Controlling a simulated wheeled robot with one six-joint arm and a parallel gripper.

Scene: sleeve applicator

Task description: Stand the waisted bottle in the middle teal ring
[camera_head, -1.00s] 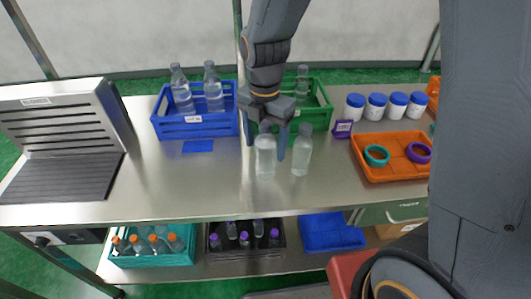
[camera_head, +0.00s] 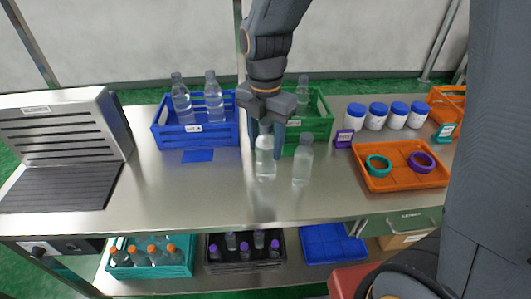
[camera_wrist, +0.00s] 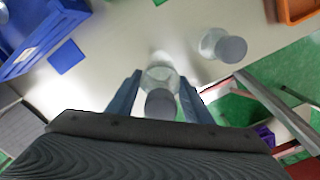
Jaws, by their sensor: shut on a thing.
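A clear bottle with a grey cap (camera_head: 265,163) is between the fingers of my gripper (camera_head: 265,142), which is shut on it near its top. The bottle is upright, and its base is at or just above the steel bench; I cannot tell which. In the wrist view its cap and shoulder (camera_wrist: 160,80) show between the fingers (camera_wrist: 158,98). A second clear bottle (camera_head: 302,163) stands close on its right, apart from it. I cannot clearly see which bottle is waisted. A teal ring (camera_head: 378,165) lies in the left part of the orange tray (camera_head: 400,184), empty.
A purple ring (camera_head: 421,162) lies in the tray's right part. A blue crate (camera_head: 210,140) and a green crate (camera_head: 318,127) with bottles stand behind. White jars with blue lids (camera_head: 376,117) and a purple sign (camera_head: 343,138) are behind the tray. The front bench is clear.

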